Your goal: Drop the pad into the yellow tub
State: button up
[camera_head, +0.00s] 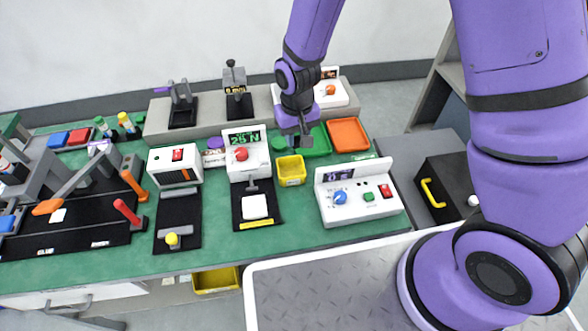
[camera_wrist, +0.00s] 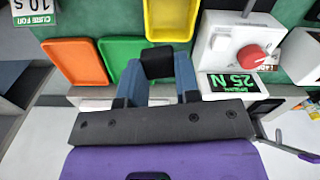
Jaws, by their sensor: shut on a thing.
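The pad (camera_wrist: 157,63) is a small black block between my gripper's (camera_wrist: 158,72) blue-grey fingers in the wrist view. My gripper (camera_head: 299,136) is shut on it and sits above the bench, behind the yellow tub in the head view. The yellow tub (camera_head: 291,171) stands on the green bench top and looks empty. In the wrist view the tub (camera_wrist: 172,22) is just beyond the pad, at the top of the picture. The pad is hard to make out in the head view.
A green tray (camera_head: 318,142) and an orange tray (camera_head: 348,135) lie beside the gripper. A white press reading 25 N (camera_head: 247,158) stands left of the tub. A white control box (camera_head: 358,194) stands to its front right.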

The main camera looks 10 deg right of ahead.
jog(key=shift+f, duration=2.25)
jog(key=o, duration=1)
jog(key=shift+c, duration=0.2)
jog(key=shift+r, duration=0.1)
notch_tip(320, 180, up, 11)
jog(key=shift+f, duration=0.15)
